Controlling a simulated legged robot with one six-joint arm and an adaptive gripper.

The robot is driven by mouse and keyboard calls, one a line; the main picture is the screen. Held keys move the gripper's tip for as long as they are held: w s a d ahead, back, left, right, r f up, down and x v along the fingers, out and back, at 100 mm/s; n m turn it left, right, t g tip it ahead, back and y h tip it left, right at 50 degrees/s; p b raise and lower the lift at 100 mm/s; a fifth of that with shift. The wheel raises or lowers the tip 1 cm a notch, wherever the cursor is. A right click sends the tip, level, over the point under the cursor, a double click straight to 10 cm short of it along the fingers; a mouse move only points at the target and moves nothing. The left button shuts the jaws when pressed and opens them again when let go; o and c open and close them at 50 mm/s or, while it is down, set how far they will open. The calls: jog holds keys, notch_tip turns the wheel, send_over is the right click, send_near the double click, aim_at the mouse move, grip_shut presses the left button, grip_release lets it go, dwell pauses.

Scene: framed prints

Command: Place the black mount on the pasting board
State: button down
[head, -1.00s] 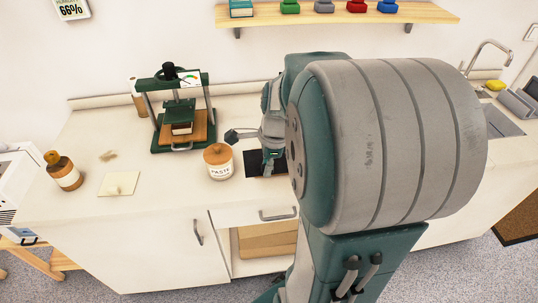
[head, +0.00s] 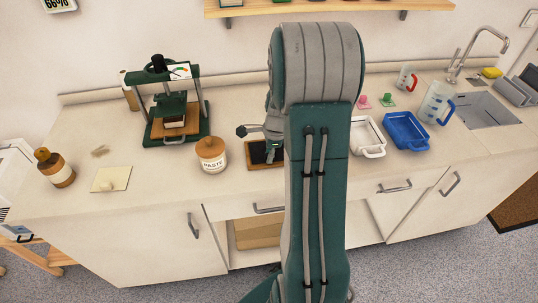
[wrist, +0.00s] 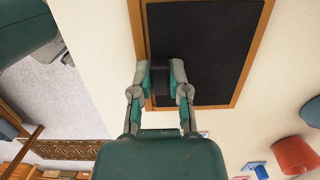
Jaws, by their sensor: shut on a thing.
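The black mount (wrist: 205,45) is a flat dark panel in the wrist view. The wooden pasting board (wrist: 237,90) shows as a light brown border around it. My gripper (wrist: 161,78) is shut on a small dark block at the mount's near left part. In the head view, the black mount (head: 259,151) lies within the outline of the board (head: 263,167), with my arm hiding their right side. I cannot tell whether the mount rests fully on the board or is just above it.
A paste jar (head: 212,155) stands close left of the board. A green press (head: 174,115) is behind it. A white tray (head: 369,137) and blue tray (head: 405,131) are to the right. The counter's front edge is just below the board.

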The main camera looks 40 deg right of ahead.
jog(key=shift+d+f, duration=0.2)
jog(key=shift+a, duration=0.25)
jog(key=c, duration=0.6)
grip_release()
jog(key=shift+a, duration=0.15)
jog(key=shift+d, duration=0.2)
jog(key=shift+d+r, duration=0.15)
jog(key=shift+r, duration=0.35)
notch_tip(320, 180, up, 11)
jog(key=s+d, duration=0.1)
jog(key=s+a+r+n+t+h, duration=0.1)
jog(key=s+a+r+n, duration=0.1)
jog(key=a+r+n, duration=0.35)
jog(key=s+a+r+n+t+h, duration=0.1)
jog(key=s+a+r+n, duration=0.15)
jog(key=a+n, duration=0.55)
jog(key=s+a+n+t, duration=0.1)
jog(key=s+a+n, duration=0.2)
jog(key=a, duration=0.1)
jog(key=s+a+r+n, duration=0.1)
jog(key=s+a+n, duration=0.1)
jog(key=a+n, duration=0.2)
jog(key=s+a+r+n+t, duration=0.1)
jog(key=s+a+n, duration=0.2)
jog(key=a+n, duration=0.1)
jog(key=shift+s+r+t, duration=0.15)
jog(key=shift+s+t, duration=0.15)
